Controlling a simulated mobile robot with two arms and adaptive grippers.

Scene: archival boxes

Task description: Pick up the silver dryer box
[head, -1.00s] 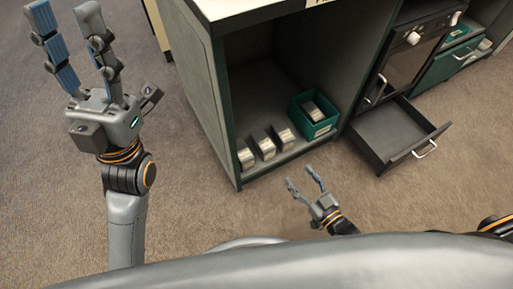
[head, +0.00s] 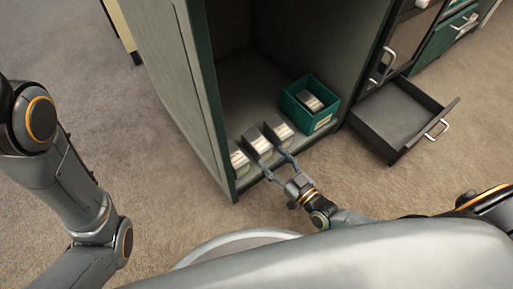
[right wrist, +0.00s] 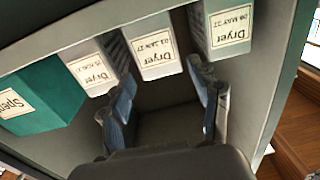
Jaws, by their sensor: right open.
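Three silver dryer boxes stand in a row on the cabinet's bottom shelf: a left one (head: 239,161), a middle one (head: 257,144) and a right one (head: 279,131). My right gripper (head: 277,164) is open and empty at the shelf's front edge, its fingers pointing at the middle box. In the right wrist view, the fingers (right wrist: 163,75) spread to either side of the middle box (right wrist: 153,47), whose upside-down label seems to read "Dryer 03 JAN 27". The other two boxes (right wrist: 231,28) (right wrist: 92,73) sit outside the fingers. My left gripper is out of the picture.
A green bin (head: 296,107) holding a similar silver box (head: 310,101) stands right of the row; its label (right wrist: 10,102) seems to read "Spent". The cabinet's side wall (head: 200,100) bounds the left. An open grey drawer (head: 398,122) juts out at right.

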